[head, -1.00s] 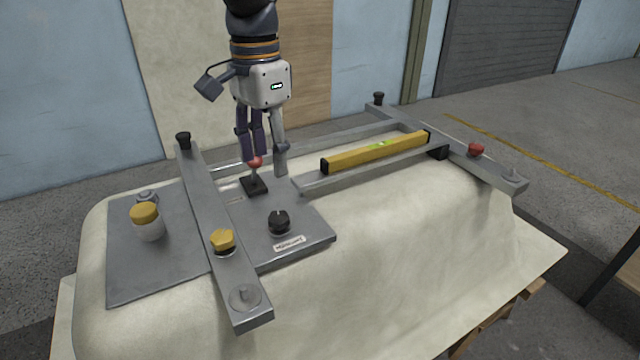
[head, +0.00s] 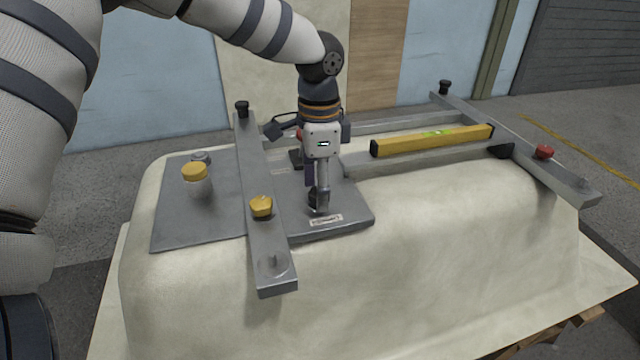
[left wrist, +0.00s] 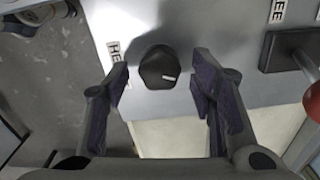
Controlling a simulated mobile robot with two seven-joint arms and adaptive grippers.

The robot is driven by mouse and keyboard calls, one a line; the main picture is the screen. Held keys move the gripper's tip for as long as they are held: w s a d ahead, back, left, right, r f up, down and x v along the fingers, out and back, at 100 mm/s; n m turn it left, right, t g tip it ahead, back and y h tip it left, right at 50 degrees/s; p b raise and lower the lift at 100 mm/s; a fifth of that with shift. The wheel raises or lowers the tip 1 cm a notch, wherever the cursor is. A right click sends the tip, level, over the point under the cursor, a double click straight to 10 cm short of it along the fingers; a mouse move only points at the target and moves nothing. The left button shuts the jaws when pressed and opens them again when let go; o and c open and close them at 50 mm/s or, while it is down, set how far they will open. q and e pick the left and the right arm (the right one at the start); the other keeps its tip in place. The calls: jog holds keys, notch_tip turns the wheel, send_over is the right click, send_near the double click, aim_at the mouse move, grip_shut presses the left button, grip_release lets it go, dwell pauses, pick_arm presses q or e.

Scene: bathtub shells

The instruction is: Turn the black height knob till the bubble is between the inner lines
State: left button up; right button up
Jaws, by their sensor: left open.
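The black height knob (left wrist: 158,67) has a pale pointer mark and sits on the grey plate beside a partly seen label starting "HE". My left gripper (left wrist: 162,80) is open, with one finger on each side of the knob and a gap visible. In the head view the left gripper (head: 316,196) points down over the plate and hides most of the knob. The yellow spirit level (head: 400,144) lies on the grey rail at right, with a green vial (head: 433,133); the bubble's place against the lines is too small to tell. My right gripper is not in view.
The grey plate (head: 170,225) rests on the pale tub shell (head: 430,240). A grey crossbar (head: 258,190) carries a yellow knob (head: 261,206). A yellow-capped jar (head: 197,181) stands at left. A red-topped lever base (head: 296,158) is behind my gripper. A red knob (head: 545,151) is far right.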

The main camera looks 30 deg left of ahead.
pick_arm(q)
jog(key=c, duration=1.2)
jog(key=shift+o, duration=0.3)
jog(key=shift+s+r+n+p, duration=0.1)
jog(key=shift+r+n+p, duration=0.45)
jog(key=shift+n, duration=0.45)
jog(key=shift+f+n, duration=0.25)
jog(key=shift+n, duration=0.25)
jog(key=shift+w+f, duration=0.2)
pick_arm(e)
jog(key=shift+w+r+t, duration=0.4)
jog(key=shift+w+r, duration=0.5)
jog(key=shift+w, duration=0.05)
pick_arm(q)
jog(key=o, duration=1.1)
jog(key=shift+s, duration=0.1)
jog(key=shift+o, duration=0.2)
notch_tip(320, 180, up, 12)
